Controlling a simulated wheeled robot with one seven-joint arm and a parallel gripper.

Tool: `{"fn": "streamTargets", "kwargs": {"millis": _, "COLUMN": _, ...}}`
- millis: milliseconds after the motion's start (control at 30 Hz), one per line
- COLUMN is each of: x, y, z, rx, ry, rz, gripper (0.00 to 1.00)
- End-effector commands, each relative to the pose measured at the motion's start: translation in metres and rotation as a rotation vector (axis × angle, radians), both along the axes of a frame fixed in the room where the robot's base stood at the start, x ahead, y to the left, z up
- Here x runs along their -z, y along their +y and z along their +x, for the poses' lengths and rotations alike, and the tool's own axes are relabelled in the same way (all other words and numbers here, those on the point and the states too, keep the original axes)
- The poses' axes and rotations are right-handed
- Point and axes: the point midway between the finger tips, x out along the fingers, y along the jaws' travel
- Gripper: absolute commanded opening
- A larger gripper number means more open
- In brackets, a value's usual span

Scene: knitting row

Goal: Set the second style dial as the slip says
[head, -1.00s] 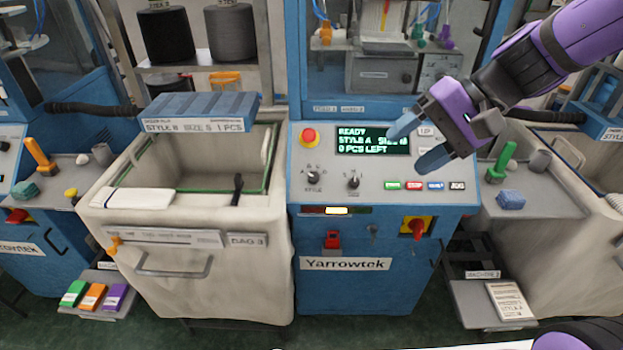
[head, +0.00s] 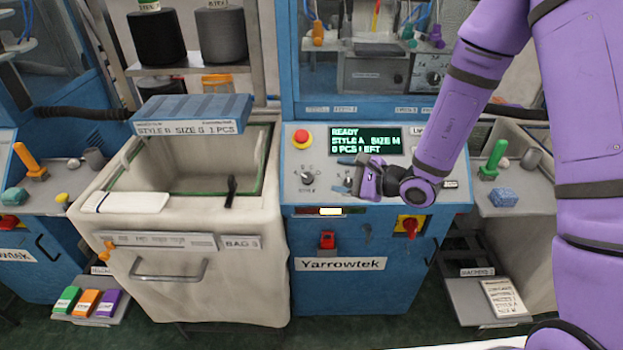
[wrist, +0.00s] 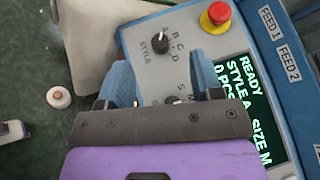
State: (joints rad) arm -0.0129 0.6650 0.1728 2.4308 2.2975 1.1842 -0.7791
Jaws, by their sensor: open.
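The style dial (head: 307,176) is a dark knob on the control panel (head: 296,208). In the wrist view the style dial (wrist: 161,41) has a white pointer near the top of its scale, with B, C and D to its right. The size dial's scale shows in the wrist view beside S and M marks, but my gripper hides most of the knob. My gripper (wrist: 163,85) is open, its blue fingers close to the panel around that lower dial; contact cannot be told.
The display (head: 364,140) reads READY, STYLE A, SIZE M, 0 PCS LEFT. A red stop button (head: 302,138) sits left of it. A blue lid (head: 192,110) with a label reading style B, 1 PCS stands over the fabric bin (head: 250,225). A red switch (head: 410,227) is below the panel.

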Motion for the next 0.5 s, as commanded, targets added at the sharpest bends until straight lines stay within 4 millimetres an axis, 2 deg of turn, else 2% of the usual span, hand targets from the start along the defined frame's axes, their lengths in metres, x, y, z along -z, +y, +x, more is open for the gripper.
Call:
{"fn": "streamTargets", "kwargs": {"millis": 33, "x": 0.012, "y": -0.002, "z": 0.002, "rx": 0.033, "ry": 0.019, "rz": 0.0, "gripper": 0.6}}
{"fn": "streamTargets", "kwargs": {"millis": 133, "x": 0.028, "y": -0.005, "z": 0.006, "rx": 0.084, "ry": 0.038, "rz": -0.003, "gripper": 0.6}}
{"fn": "streamTargets", "kwargs": {"millis": 333, "x": 0.038, "y": -0.004, "z": 0.012, "rx": 0.114, "ry": 0.047, "rz": -0.007, "gripper": 0.6}}
{"fn": "streamTargets", "kwargs": {"millis": 500, "x": 0.044, "y": 0.013, "z": 0.025, "rx": 0.113, "ry": 0.046, "rz": -0.005, "gripper": 0.6}}
